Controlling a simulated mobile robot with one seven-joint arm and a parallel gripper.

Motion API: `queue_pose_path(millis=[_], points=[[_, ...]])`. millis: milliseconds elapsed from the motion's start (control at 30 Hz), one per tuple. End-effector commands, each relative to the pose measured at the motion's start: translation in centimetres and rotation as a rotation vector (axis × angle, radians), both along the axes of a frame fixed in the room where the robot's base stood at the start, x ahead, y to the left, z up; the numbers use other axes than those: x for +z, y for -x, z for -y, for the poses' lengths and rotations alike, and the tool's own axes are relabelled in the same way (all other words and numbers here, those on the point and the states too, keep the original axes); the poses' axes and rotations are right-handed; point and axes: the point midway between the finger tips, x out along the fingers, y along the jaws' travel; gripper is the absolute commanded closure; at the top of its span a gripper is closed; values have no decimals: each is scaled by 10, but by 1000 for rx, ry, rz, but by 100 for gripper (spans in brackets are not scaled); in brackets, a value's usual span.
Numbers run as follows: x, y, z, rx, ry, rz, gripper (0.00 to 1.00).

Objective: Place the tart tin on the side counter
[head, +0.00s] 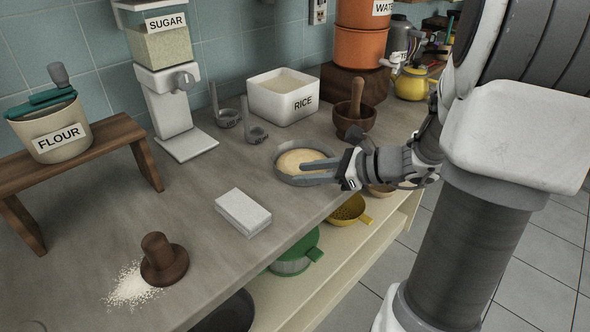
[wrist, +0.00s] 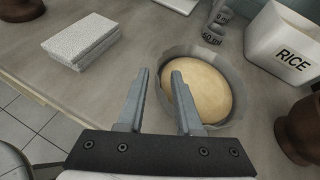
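The tart tin (head: 285,178) is a round grey metal tin with a pale yellow filling, resting on the counter near its front edge. In the wrist view the tin (wrist: 233,92) lies just beyond and to the right of my fingertips. My gripper (head: 305,172) reaches in from the right, low over the tin's near side. No side counter can be made out for certain.
A stack of white cloths (head: 243,212) lies left of the tin. Measuring cups (head: 255,132), a rice bin (head: 284,97) and a mortar with pestle (head: 355,118) stand behind it. A lower shelf holds a green pot (head: 294,254) and a yellow colander (head: 349,209).

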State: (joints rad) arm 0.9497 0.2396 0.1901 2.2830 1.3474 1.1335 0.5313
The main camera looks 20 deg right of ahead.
Motion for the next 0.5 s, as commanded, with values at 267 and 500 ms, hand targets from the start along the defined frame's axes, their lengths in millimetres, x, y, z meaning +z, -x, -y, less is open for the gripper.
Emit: queue_pose_path(millis=[267, 500], points=[[27, 39, 35, -4, 0, 1, 66], [35, 55, 47, 0, 1, 1, 66]])
